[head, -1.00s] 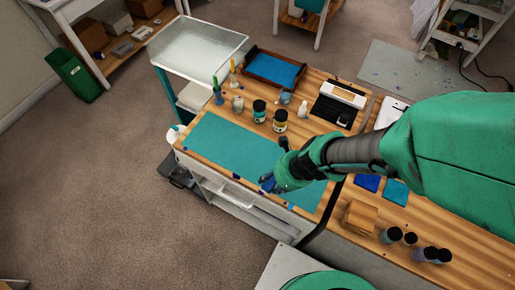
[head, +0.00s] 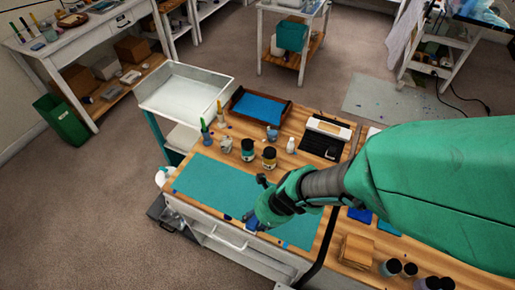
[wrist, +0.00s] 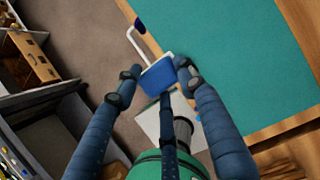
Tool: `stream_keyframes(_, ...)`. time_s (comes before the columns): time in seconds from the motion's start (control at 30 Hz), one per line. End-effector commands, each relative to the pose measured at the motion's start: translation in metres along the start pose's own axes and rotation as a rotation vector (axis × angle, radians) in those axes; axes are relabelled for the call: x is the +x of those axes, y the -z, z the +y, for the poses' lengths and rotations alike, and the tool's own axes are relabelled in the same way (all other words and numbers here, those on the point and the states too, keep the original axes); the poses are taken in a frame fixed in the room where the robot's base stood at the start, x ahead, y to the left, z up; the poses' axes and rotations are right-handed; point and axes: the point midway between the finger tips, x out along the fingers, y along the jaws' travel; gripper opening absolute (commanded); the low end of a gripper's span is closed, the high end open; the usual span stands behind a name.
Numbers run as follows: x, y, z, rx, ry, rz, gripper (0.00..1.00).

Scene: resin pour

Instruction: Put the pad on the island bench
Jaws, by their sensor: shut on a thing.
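My gripper (wrist: 155,79) is shut on a small blue pad (wrist: 158,75), held between its two fingertips in the wrist view. In the head view my gripper (head: 257,212) is over the front edge of the wooden-topped bench (head: 312,248), at the near side of the teal mat (head: 213,184). The pad is mostly hidden there by my gripper. In the wrist view the pad is beside the bench edge, with floor behind it and the teal mat (wrist: 235,60) to the right. I cannot tell its height above the bench.
Jars (head: 248,150), a framed blue tray (head: 264,106) and a white machine (head: 327,127) stand behind the mat. Another blue pad (head: 360,214) and a wooden block (head: 356,250) lie to the right. A white cart (head: 185,92) is at the back left. Much of the mat is bare.

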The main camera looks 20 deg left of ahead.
Motion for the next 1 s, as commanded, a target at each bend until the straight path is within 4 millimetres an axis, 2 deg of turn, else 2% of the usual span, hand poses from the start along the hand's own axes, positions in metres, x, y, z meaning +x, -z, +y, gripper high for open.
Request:
stream_keyframes(0.7, 0.042, -0.073, -0.076, -0.002, 0.000, 0.001, 0.14)
stream_keyframes(1.0, 0.050, -0.088, -0.092, 0.000, -0.001, 0.001, 0.14)
